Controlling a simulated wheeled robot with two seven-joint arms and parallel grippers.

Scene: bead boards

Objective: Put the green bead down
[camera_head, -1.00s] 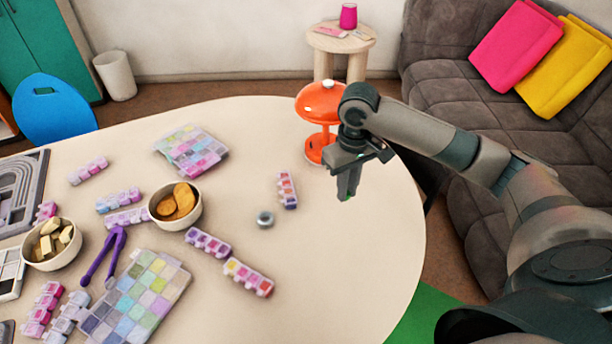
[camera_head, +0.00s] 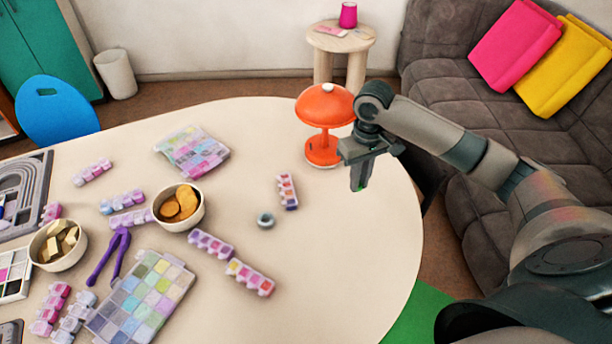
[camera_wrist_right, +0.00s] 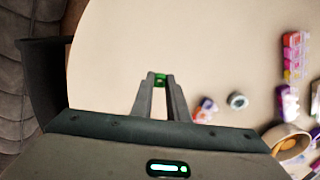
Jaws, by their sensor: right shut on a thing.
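The green bead (camera_wrist_right: 160,79) is small and sits between the fingertips of my right gripper in the right wrist view. My right gripper (camera_head: 358,188) is shut on it. In the head view the gripper points down above the right part of the cream table (camera_head: 340,270), and only a green speck of the bead shows at the tips. I cannot tell the exact height of the bead over the table. My left gripper is not in view.
An orange lamp (camera_head: 323,105) stands just behind my right gripper. A small grey ring-shaped thing (camera_head: 265,220) and a bead box (camera_head: 287,191) lie to its left. Bowls, bead boxes and a purple tweezer (camera_head: 112,255) crowd the left. The table's right front is clear.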

